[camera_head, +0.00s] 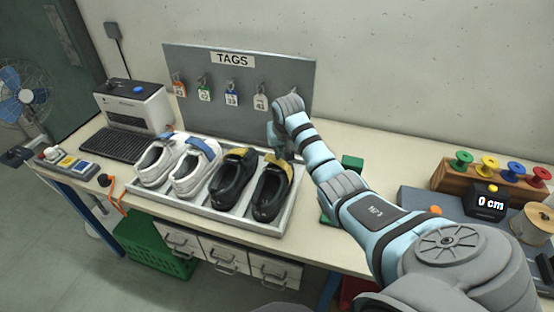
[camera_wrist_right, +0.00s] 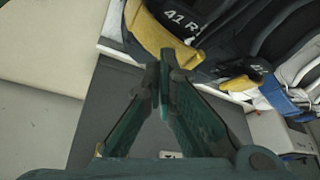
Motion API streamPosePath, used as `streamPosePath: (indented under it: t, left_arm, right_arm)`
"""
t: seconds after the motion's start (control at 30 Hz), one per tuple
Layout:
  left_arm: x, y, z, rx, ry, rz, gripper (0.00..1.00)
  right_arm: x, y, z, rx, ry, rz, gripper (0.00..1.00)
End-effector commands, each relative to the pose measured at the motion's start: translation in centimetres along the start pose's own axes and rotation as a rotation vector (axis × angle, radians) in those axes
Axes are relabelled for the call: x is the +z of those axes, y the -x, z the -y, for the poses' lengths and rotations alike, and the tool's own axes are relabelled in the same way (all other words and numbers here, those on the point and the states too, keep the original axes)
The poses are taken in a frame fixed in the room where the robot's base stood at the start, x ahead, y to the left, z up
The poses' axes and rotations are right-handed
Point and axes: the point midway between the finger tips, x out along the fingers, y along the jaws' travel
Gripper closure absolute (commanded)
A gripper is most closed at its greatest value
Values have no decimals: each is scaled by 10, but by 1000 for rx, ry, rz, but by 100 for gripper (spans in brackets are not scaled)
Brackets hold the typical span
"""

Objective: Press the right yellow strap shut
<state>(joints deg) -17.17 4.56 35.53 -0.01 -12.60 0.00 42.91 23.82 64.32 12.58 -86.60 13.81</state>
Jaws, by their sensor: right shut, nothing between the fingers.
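The right black shoe (camera_head: 271,197) stands in the grey tray (camera_head: 206,212), at the right end of the row. Its yellow strap (camera_head: 281,164) lies near the top of the shoe, partly hidden by my right gripper (camera_head: 284,150). In the right wrist view this shoe reads "41 R" (camera_wrist_right: 181,18), and its yellow strap (camera_wrist_right: 158,40) shows just beyond the fingertips of my right gripper (camera_wrist_right: 164,62). The fingers are shut and empty. I cannot tell whether they touch the strap, or whether it is fully flat. My left gripper is not in view.
The other black shoe (camera_head: 233,182), with a yellow strap, and two white shoes (camera_head: 195,172) with blue straps stand to the left in the tray. The tag board (camera_head: 240,120) rises close behind. Green blocks (camera_head: 351,162) lie right of the tray, partly behind my arm.

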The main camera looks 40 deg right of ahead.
Motion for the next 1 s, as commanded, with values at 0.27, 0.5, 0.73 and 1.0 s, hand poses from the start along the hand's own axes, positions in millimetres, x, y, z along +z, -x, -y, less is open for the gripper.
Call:
streamPosePath:
  t: [0.27, 0.5, 0.73, 1.0]
  left_arm:
    - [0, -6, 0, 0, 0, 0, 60]
    - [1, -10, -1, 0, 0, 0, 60]
    - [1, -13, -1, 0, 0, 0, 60]
    - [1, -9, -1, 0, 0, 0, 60]
  right_arm:
    - [5, -12, 0, 0, 0, 1, 100]
    - [9, -21, 0, 0, 0, 1, 100]
    - [12, -27, 0, 0, 0, 1, 100]
    - [10, -23, 0, 0, 0, 0, 100]
